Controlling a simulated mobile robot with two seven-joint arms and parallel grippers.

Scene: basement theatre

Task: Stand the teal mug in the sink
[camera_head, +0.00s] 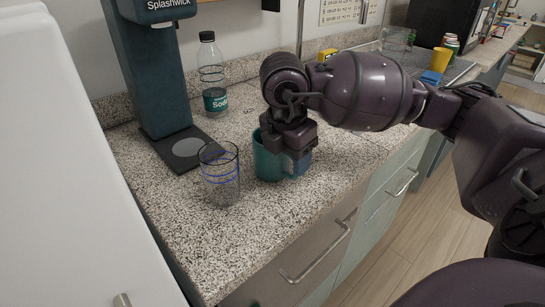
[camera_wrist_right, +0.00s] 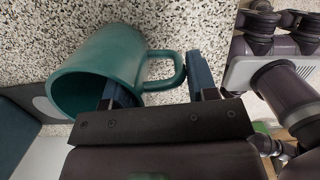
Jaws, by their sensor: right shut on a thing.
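The teal mug (camera_head: 268,160) stands upright on the speckled counter, right of a clear glass. My right gripper (camera_head: 297,160) is at the mug's right side, over its handle. In the right wrist view the mug (camera_wrist_right: 105,62) has its handle between the fingers of my right gripper (camera_wrist_right: 160,88). One finger is at the mug's rim, the other beyond the handle. The gripper is shut on the mug. A grey sink-like area (camera_head: 458,70) shows at the back right, largely hidden by my right arm. My left gripper is not in view.
The clear glass with blue bands (camera_head: 221,178) stands close left of the mug. Behind are a dark teal dispenser (camera_head: 160,70) and a soda bottle (camera_head: 211,75). A yellow cup (camera_head: 440,60), a blue item (camera_head: 431,77) and cans (camera_head: 450,45) stand far right.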

